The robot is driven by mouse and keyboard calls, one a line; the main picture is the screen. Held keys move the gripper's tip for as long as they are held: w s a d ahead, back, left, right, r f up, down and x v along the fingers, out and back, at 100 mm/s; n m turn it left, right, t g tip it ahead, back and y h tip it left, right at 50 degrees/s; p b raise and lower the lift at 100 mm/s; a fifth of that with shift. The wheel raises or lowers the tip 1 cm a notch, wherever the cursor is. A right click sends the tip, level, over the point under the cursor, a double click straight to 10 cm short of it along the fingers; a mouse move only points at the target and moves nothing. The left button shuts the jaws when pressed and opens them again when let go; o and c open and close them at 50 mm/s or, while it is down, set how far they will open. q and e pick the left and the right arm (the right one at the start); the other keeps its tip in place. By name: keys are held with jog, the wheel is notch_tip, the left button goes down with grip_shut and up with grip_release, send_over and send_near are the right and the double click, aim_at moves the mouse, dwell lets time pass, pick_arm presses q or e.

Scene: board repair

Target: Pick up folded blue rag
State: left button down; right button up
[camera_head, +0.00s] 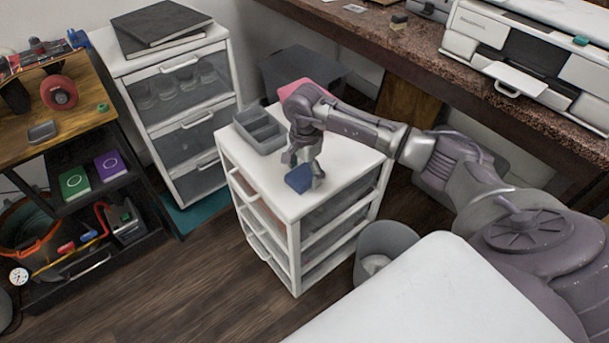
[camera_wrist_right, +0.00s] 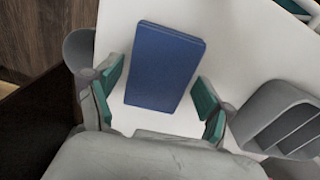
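The folded blue rag (camera_head: 298,178) lies on the white top of a small drawer unit (camera_head: 272,203) in the head view. In the right wrist view the rag (camera_wrist_right: 164,66) is a flat blue rectangle on the white surface. My right gripper (camera_head: 304,172) points down over the rag. In the wrist view its green-padded fingers (camera_wrist_right: 160,95) are spread apart, one to each side of the rag's near part, with white surface showing between them and the rag. My left gripper is not in view.
A grey divided tray (camera_head: 260,130) stands on the same top, close to my right gripper; it also shows in the wrist view (camera_wrist_right: 275,118). A pink item (camera_head: 291,90) lies behind my wrist. A grey bin (camera_head: 385,240) stands right of the drawer unit.

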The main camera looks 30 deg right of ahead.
aim_at(305, 172)
jog(key=c, duration=0.5)
jog(key=shift+r, duration=0.15)
jog(key=shift+r, duration=0.65)
notch_tip(305, 172, up, 3)
jog(key=shift+f, duration=0.1)
jog(key=s+d+r, duration=0.2)
jog(key=s, duration=0.1)
jog(key=s+d+r, duration=0.2)
jog(key=d, duration=0.1)
jog(key=s+d+r, duration=0.2)
jog(key=s+d, duration=0.1)
jog(key=shift+s+r, duration=0.3)
jog(key=shift+r, duration=0.05)
